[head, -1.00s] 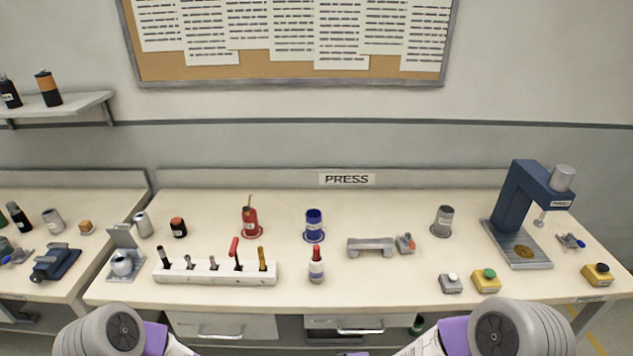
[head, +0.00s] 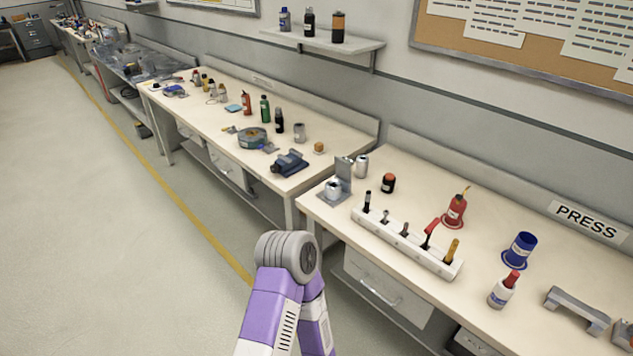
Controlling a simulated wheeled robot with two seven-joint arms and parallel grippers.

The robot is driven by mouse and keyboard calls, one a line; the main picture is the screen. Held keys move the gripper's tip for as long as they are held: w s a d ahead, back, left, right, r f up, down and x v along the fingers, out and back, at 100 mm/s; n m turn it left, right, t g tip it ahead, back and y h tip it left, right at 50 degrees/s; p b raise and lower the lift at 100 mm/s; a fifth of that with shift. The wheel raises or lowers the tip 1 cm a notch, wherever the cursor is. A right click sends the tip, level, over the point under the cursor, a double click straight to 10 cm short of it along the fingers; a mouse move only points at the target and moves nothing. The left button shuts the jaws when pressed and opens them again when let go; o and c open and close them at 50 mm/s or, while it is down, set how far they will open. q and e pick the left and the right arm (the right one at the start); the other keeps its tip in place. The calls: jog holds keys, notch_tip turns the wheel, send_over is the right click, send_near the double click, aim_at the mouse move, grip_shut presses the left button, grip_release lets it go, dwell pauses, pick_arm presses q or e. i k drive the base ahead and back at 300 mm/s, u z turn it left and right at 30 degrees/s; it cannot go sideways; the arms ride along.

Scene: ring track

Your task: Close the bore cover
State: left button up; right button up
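No part is labelled as the bore cover, and I cannot tell for sure which one it is. A grey metal fixture (head: 333,196) with a rounded light part and an upright plate (head: 344,170) stands at the left end of the press bench. The plate looks like a raised lid, standing up behind the rounded part. One of my arms shows at the bottom middle, as a grey joint and purple links. Neither gripper is in view.
The press bench (head: 405,266) holds a white tool rack (head: 408,243), a red oil can (head: 454,208), a blue cup (head: 520,250) and a red-capped bottle (head: 503,290). A wall shelf (head: 322,40) hangs above. Open floor (head: 110,240) lies on the left, with a yellow line.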

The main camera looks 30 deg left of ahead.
aim_at(343, 168)
jog(key=u, duration=1)
jog(key=k, duration=0.35)
jog(key=z, duration=0.4)
jog(key=i, duration=1.35)
jog(key=u, duration=0.95)
